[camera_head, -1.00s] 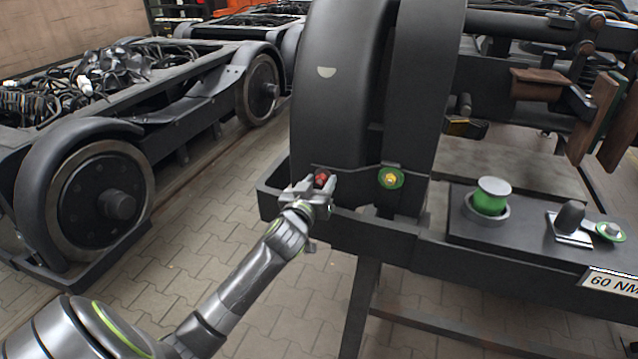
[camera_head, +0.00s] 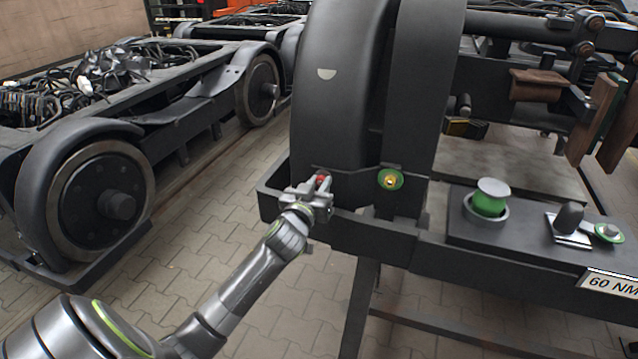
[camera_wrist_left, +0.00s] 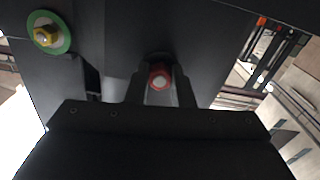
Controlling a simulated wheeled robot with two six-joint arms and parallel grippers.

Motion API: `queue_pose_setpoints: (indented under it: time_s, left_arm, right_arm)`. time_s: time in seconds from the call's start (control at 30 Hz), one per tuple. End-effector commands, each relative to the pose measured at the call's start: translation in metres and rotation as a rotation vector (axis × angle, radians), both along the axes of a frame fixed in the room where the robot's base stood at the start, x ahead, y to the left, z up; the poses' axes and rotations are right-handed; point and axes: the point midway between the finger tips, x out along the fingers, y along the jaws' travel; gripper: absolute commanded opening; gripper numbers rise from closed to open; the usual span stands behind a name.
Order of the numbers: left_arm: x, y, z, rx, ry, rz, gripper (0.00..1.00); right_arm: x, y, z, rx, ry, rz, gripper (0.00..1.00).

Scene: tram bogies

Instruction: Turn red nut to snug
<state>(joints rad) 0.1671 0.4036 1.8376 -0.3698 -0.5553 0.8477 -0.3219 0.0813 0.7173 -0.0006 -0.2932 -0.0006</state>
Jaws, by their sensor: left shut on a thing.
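The red nut (camera_head: 321,178) sits at the lower front of the dark wheel guard, mostly covered by my gripper. In the left wrist view the red nut (camera_wrist_left: 160,77) shows its hex face with a lighter centre, between the two dark fingers. My left gripper (camera_head: 318,184) is shut on it, one finger on each side. In the left wrist view the fingers of the left gripper (camera_wrist_left: 160,88) reach up to the nut from below. My right gripper is in neither view.
A brass nut on a green disc (camera_head: 390,180) is to the right on the same plate. Another bogie (camera_head: 110,190) stands left; paved floor lies between.

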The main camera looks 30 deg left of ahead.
Motion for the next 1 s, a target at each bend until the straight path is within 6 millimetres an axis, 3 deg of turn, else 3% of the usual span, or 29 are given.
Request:
queue_pose_setpoints:
  time_s: [0.47,1.0]
  left_arm:
    - [-0.001,0.001,0.002,0.392,0.098,0.0,0.0]
    - [-0.001,0.001,0.001,0.893,0.218,-0.001,0.0]
  right_arm:
    - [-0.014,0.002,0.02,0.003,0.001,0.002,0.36]
    - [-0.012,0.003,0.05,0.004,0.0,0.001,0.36]
